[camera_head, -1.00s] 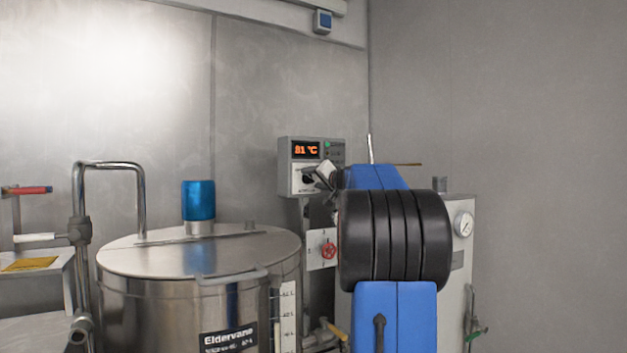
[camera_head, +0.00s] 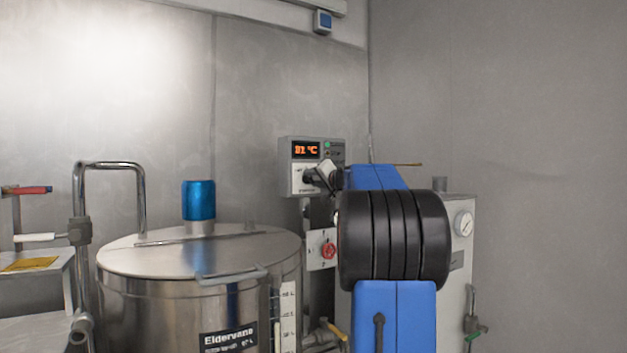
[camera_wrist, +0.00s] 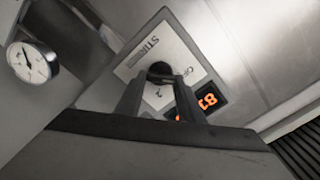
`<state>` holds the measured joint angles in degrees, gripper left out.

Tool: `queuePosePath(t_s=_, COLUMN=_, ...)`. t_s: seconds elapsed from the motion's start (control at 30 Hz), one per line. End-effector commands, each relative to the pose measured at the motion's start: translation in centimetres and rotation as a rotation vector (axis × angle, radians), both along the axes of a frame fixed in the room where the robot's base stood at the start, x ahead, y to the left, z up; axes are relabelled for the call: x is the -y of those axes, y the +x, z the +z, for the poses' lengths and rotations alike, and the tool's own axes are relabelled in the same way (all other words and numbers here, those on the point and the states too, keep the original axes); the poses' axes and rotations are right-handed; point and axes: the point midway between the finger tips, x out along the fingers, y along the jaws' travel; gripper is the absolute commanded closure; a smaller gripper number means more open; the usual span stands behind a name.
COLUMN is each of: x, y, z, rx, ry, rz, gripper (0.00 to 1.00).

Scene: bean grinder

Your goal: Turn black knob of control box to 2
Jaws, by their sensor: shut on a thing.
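The control box (camera_head: 297,167) is a grey box on the back wall with an orange lit temperature display (camera_head: 305,150). Its black knob (camera_wrist: 160,70) shows in the wrist view on a white label plate with lettering and a "2" beside it. My gripper (camera_wrist: 160,80) has its two dark fingers on either side of the knob and is shut on it. In the head view my gripper (camera_head: 322,175) reaches the lower front of the box, and it hides most of the knob. Which mark the knob points to is unclear.
A steel kettle (camera_head: 200,250) with a blue-capped fitting (camera_head: 198,200) stands left of the box. A red knob (camera_head: 328,251) is below the box. A grey cabinet with a round gauge (camera_head: 463,223) stands at right, partly behind my arm.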

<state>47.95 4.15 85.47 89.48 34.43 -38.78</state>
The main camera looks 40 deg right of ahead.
Motion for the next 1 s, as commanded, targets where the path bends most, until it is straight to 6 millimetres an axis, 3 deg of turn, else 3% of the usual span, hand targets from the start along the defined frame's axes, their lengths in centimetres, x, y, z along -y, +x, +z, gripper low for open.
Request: queuePosePath(t_s=1.0, x=0.16, y=-0.04, z=-0.66, rx=0.214, ry=0.898, rz=-0.001, gripper=0.88)
